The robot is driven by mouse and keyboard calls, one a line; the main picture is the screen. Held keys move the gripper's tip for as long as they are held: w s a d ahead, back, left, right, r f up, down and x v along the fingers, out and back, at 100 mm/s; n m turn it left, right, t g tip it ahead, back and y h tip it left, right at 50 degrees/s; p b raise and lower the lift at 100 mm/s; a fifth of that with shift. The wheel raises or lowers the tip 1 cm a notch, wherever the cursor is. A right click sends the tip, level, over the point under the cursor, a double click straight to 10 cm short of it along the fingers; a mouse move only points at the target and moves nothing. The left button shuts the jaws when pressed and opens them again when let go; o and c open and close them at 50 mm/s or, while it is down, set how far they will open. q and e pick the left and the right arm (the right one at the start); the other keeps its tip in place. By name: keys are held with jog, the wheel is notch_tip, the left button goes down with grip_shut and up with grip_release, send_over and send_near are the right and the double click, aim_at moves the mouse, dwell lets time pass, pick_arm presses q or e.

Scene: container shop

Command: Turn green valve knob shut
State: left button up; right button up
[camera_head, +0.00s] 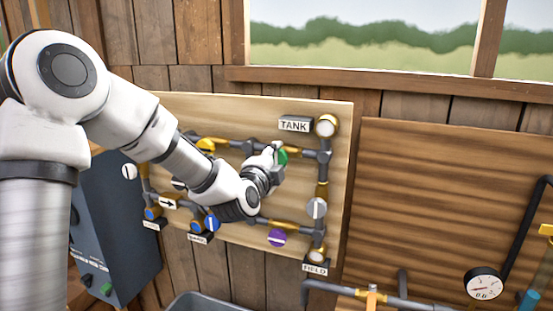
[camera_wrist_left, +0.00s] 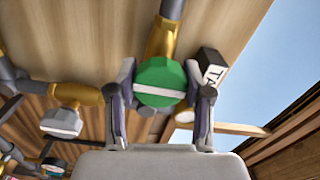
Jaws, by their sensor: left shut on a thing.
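The green valve knob (camera_wrist_left: 160,84) sits on a brass fitting between the two fingers of my left gripper (camera_wrist_left: 160,105) in the left wrist view. A pale bar crosses its lower face, running left to right in that view. In the head view the green knob (camera_head: 282,156) shows only partly, behind my left gripper (camera_head: 276,160), on the upper pipe run of the wooden panel (camera_head: 225,104). My left gripper is shut on the knob. My right gripper is not in view.
Near it on the panel are a yellow knob (camera_head: 205,146), a grey knob (camera_head: 317,208), a purple knob (camera_head: 277,238) and a blue knob (camera_head: 212,223). The TANK label (camera_head: 294,125) is just above. A pressure gauge (camera_head: 484,285) and pipes stand at the lower right.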

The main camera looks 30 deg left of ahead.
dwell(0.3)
pick_arm(q)
jog(key=o, duration=1.2)
jog(key=v, duration=0.7)
jog(key=shift+s, duration=0.3)
jog(key=shift+w+f, duration=0.1)
jog(key=shift+w, duration=0.05)
